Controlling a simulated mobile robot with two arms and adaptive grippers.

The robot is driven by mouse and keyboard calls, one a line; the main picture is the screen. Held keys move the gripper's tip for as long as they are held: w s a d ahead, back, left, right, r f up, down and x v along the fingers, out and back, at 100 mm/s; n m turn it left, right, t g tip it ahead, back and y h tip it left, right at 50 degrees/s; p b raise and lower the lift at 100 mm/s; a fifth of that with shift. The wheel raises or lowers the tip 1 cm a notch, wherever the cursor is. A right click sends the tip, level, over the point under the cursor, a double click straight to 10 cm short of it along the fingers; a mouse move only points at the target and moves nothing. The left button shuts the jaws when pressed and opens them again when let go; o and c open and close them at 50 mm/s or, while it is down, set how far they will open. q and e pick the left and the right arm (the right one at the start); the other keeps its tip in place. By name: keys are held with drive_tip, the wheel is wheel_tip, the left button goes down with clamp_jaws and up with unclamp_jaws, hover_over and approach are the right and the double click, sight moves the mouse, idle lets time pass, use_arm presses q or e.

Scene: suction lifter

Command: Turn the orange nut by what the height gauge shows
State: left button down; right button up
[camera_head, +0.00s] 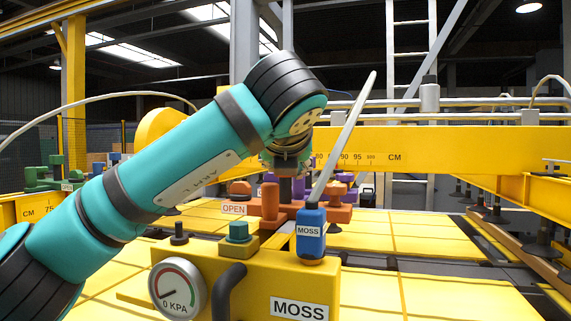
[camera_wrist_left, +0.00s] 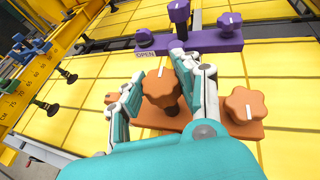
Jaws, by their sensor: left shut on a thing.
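The orange nut (camera_wrist_left: 160,86), a lobed knob with a pale line on top, stands on an orange plate (camera_wrist_left: 208,138) in the left wrist view. My left gripper (camera_wrist_left: 157,76) is shut on it, one finger on each side. In the head view the left gripper (camera_head: 287,163) reaches down over the orange parts, and my arm hides much of the spot. A second orange knob (camera_wrist_left: 244,105) sits on the plate to the right. The height gauge is a CM scale (camera_head: 357,158) on the yellow beam, with marks near 80 to 100; I cannot make out its pointer.
A purple plate (camera_wrist_left: 200,43) with knobs and an OPEN label lies beyond the orange one. In front stand a yellow MOSS box (camera_head: 250,285), a dial (camera_head: 177,288) reading near 0 KPA and a blue MOSS lever (camera_head: 310,232). Yellow panels (camera_head: 440,235) spread around.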

use_arm(q)
drive_tip(key=c, duration=0.9)
unclamp_jaws()
drive_tip(key=shift+s, duration=0.15)
drive_tip(key=v, duration=1.1)
drive_tip(key=shift+s+r, duration=0.25)
drive_tip(key=shift+s, duration=0.1)
